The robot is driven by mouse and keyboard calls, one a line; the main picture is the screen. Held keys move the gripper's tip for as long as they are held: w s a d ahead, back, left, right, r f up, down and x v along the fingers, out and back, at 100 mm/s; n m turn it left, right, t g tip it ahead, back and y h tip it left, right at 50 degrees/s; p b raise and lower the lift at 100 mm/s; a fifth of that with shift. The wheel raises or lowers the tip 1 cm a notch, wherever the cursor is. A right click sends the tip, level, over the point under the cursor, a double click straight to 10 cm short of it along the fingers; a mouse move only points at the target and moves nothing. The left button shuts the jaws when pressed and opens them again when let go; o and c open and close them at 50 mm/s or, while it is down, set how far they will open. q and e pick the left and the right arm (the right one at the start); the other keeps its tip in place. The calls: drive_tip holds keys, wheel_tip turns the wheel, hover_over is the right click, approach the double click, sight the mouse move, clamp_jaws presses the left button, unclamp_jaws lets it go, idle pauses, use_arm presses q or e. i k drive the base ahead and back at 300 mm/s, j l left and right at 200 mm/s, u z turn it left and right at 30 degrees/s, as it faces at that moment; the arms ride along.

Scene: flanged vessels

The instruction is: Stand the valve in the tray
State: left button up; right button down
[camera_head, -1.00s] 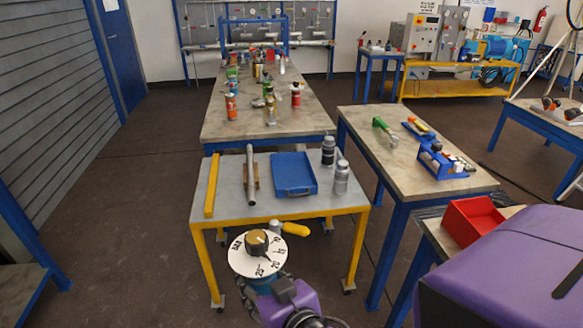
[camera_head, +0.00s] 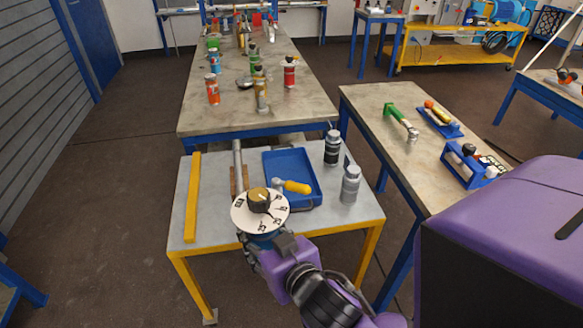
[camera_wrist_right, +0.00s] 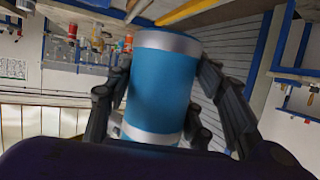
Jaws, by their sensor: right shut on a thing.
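My right gripper (camera_head: 268,241) is shut on the blue body, with fingers on both sides in the wrist view. The dial faces up toward the head camera. The valve's base is hidden there. My left gripper is not in view.
A yellow bar (camera_head: 192,198) lies along the table's left side. A metal pipe (camera_head: 238,158) on a wooden rest lies left of the tray. The table's front right part is clear.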

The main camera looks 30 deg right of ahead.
sight(283, 164)
drive_tip(key=i+l, duration=0.5)
drive_tip(key=l, duration=0.15)
drive_tip(key=i+l+z, duration=0.15)
drive_tip(key=i+l, duration=0.35)
drive_tip(key=l, duration=0.2)
